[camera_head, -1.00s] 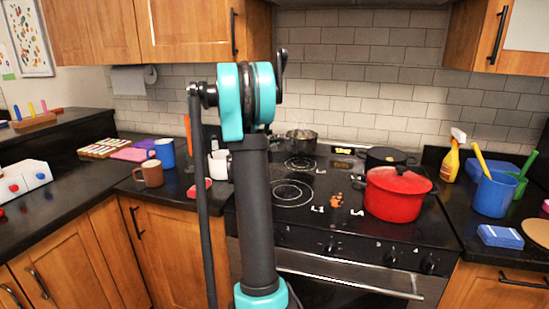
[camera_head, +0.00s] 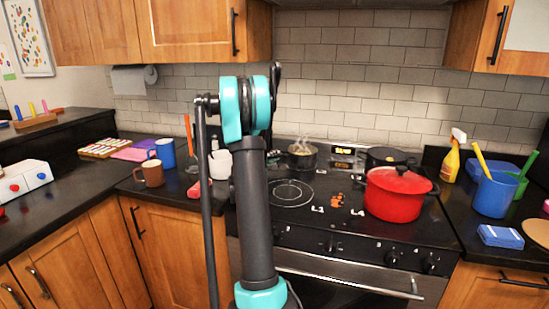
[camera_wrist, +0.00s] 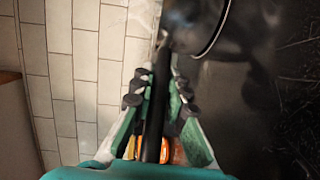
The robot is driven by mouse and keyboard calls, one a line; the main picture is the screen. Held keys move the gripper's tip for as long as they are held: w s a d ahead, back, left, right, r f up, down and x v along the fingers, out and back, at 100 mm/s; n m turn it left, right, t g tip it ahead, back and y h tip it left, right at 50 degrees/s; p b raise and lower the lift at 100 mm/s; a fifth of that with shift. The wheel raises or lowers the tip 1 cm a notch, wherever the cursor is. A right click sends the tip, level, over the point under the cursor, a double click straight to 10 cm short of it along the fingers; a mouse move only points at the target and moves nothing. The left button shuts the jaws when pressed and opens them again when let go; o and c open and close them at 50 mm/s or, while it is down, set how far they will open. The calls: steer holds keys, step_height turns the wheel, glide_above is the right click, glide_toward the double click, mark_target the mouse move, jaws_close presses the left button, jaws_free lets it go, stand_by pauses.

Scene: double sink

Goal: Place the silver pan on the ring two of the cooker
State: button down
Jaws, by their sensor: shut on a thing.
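The silver pan (camera_head: 301,160) is over the back left ring of the cooker (camera_head: 330,215) in the head view and hides that ring. Steam rises from it. It looks level and down at the hob, but I cannot tell if its base touches. In the wrist view the pan (camera_wrist: 205,22) shows at the top, its dark handle (camera_wrist: 154,115) running down between the fingers. My gripper (camera_wrist: 160,85) is shut on this handle. My arm hides the gripper in the head view.
A red lidded pot (camera_head: 395,196) stands on the front right of the hob, with a dark pan (camera_head: 388,157) behind it. A white mug (camera_head: 220,165) stands left of the hob beside my arm. The front left ring (camera_head: 290,193) is bare. A tiled wall (camera_head: 350,90) rises behind.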

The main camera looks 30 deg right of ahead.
steer(key=c, duration=1.5)
jaws_free()
steer(key=shift+f, duration=0.1)
steer(key=shift+a, duration=0.1)
steer(key=v, duration=1.1)
steer(key=shift+s+a, duration=0.2)
steer(key=shift+a, duration=0.15)
